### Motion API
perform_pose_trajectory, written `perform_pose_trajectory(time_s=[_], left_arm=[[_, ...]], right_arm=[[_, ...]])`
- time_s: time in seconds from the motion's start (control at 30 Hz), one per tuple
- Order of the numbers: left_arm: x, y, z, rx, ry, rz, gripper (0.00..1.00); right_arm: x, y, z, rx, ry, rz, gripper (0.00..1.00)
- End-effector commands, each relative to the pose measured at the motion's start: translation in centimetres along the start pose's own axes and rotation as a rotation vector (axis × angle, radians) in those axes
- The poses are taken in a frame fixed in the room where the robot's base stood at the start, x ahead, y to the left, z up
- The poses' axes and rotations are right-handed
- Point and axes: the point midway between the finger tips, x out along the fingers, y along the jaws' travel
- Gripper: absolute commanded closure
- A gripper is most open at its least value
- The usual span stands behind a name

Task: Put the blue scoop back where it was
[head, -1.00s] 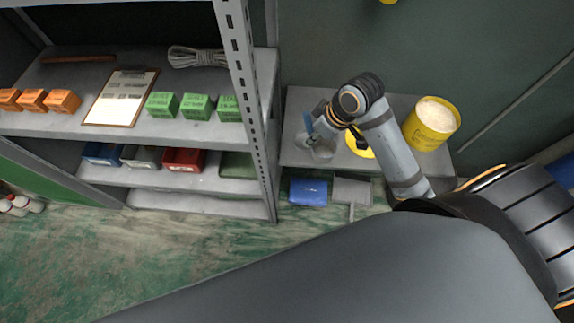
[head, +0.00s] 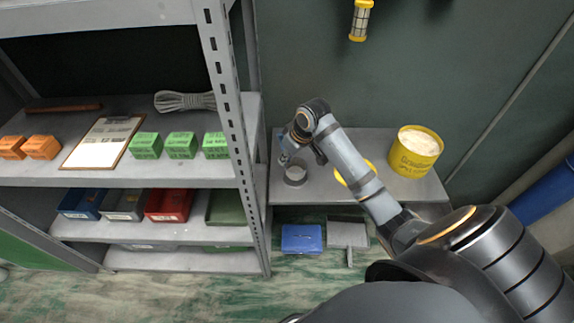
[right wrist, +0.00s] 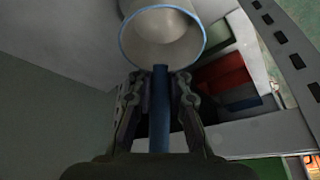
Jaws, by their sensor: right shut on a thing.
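My right gripper (head: 289,154) points down over the left part of the low grey bench (head: 325,193). In the right wrist view my right gripper (right wrist: 160,95) is shut on the blue scoop's straight handle (right wrist: 160,115). The handle's far end meets or overlaps the blue rim of a round whitish cup (right wrist: 160,38). I cannot tell whether this cup is the scoop's own bowl or a separate holder. In the head view a round grey-white cup (head: 295,174) shows just below the fingers. My left gripper is out of view.
A yellow tub (head: 415,151) of white granules stands at the bench's right. A yellow round piece (head: 352,175) lies behind my forearm. A blue dustpan-like box (head: 301,239) and a grey one (head: 347,234) are below. A shelf post (head: 229,120) rises close left.

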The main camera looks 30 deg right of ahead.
Motion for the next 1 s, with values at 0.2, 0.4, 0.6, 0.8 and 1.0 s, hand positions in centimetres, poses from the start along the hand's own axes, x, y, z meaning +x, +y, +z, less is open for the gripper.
perform_pose_trajectory(time_s=[0.2,0.4,0.6,0.8,1.0], left_arm=[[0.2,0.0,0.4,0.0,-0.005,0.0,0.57],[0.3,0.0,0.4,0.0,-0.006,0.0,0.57],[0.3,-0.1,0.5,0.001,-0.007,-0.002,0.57],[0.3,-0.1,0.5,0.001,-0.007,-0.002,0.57],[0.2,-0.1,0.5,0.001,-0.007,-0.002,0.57]], right_arm=[[2.4,1.2,-0.5,-0.001,0.002,0.0,1.0],[3.1,1.6,-0.5,-0.001,0.001,0.001,1.0],[5.9,1.6,0.6,-0.002,0.0,0.0,1.0],[5.9,1.6,0.6,-0.003,0.002,0.002,1.0],[6.2,1.6,0.7,-0.002,0.001,0.002,0.75]])
